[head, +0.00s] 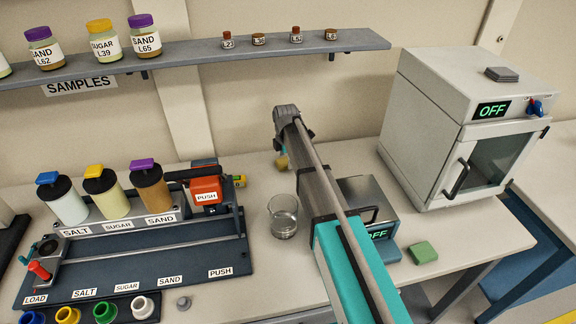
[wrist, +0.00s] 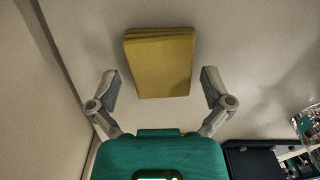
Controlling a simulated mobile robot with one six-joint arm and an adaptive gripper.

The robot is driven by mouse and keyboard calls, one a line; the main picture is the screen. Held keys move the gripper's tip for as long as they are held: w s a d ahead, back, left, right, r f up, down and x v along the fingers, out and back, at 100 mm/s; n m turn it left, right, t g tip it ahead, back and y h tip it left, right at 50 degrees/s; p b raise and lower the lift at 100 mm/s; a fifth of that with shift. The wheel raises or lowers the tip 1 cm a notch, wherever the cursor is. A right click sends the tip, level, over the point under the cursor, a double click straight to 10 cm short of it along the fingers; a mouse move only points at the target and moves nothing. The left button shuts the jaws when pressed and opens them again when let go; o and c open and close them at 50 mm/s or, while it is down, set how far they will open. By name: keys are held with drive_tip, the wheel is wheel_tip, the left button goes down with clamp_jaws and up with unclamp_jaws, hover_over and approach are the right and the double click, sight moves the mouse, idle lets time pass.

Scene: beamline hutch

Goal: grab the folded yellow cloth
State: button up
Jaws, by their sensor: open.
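The folded yellow cloth (wrist: 160,62) lies flat on the pale bench top in the wrist view, its layered folded edge toward the top of the picture. My gripper (wrist: 159,78) is open and empty, with one finger at the left and one at the right of the cloth. Bare bench shows between each fingertip and the cloth, and I cannot tell the height of the fingers above it. In the head view a small yellowish patch (head: 282,161) shows beside my arm, probably the cloth, mostly hidden by my arm. My gripper's fingers are not clear there.
A glass beaker (head: 283,216) stands left of my arm. A grey device (head: 368,196) marked OFF and a green block (head: 423,252) are to its right. A white oven (head: 433,130) stands at the right, a dosing station (head: 130,262) at the left. A sample shelf (head: 200,57) hangs above.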

sight(286, 161)
idle(0.4)
drive_tip(key=c, duration=0.7)
drive_tip(key=shift+o, duration=0.2)
drive_tip(key=shift+r, duration=0.2)
wheel_tip(286, 161, up, 3)
drive_tip(key=p, duration=0.3)
drive_tip(key=shift+f, duration=0.1)
drive_tip(key=s+a+r+p, duration=0.2)
drive_tip(key=a+r+p, duration=0.1)
drive_tip(key=a, duration=0.1)
drive_tip(key=s+a+r+p, duration=0.5)
drive_tip(key=a+r+p, duration=0.2)
drive_tip(key=shift+s+a, duration=0.3)
drive_tip(key=shift+a, duration=0.05)
drive_tip(key=shift+f, duration=0.1)
